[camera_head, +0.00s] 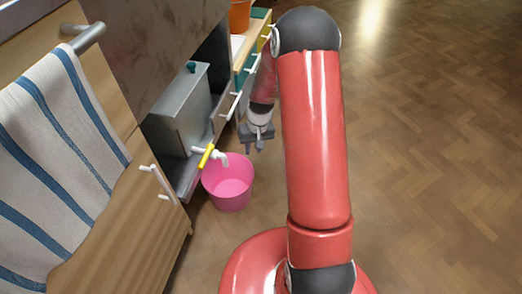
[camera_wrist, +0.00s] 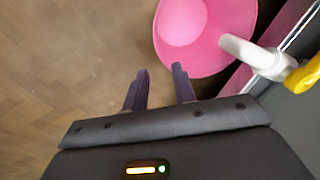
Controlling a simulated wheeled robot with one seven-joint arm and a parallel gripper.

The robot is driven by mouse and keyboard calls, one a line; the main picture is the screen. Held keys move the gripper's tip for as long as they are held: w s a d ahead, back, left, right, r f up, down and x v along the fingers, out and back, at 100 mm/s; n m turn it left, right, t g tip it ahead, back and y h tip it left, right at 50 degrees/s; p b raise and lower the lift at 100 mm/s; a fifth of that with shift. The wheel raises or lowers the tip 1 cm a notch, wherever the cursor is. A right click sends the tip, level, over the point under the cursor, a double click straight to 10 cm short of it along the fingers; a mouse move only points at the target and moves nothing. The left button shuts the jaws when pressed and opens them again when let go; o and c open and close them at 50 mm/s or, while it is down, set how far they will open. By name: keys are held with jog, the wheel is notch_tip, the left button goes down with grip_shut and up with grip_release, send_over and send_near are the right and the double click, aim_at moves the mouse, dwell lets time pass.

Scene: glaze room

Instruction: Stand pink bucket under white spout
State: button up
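The pink bucket (camera_head: 229,192) stands upright on the wooden floor, close to the cabinet front. It also shows in the wrist view (camera_wrist: 190,45), partly cut off at the top. The white spout (camera_head: 222,159) has a yellow handle (camera_head: 206,155) and sticks out from the grey unit. Its tip appears over the bucket's opening near the rim, also in the wrist view (camera_wrist: 247,52). My gripper (camera_head: 258,148) is beside the bucket, at its upper right in the head view. Its two fingers (camera_wrist: 161,82) are apart with nothing between them, clear of the bucket.
A grey tank-like unit (camera_head: 183,108) stands in the cabinet row at left. A striped towel (camera_head: 55,165) hangs from a handle on the near wooden cabinet (camera_head: 135,215). An orange pot (camera_head: 239,16) stands on the far counter. The floor (camera_head: 440,150) at right is clear.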

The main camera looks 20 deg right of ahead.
jog(key=s+a+r+t+h, duration=0.1)
jog(key=s+r, duration=0.3)
jog(key=r, duration=0.7)
jog(key=s+a+r+t, duration=0.2)
jog(key=s+r, duration=0.1)
jog(key=r, duration=0.7)
jog(key=s+r+t, duration=0.1)
jog(key=s+r, duration=0.4)
jog(key=s, duration=0.3)
jog(key=s+a+r+t, duration=0.1)
jog(key=s+r, duration=0.4)
jog(key=s, duration=0.4)
jog(key=shift+s+a+r+n, duration=0.15)
jog(key=shift+s+a+n, duration=0.05)
jog(key=shift+a+n, duration=0.1)
jog(key=shift+r, duration=0.1)
notch_tip(320, 180, up, 8)
jog(key=p, duration=0.8)
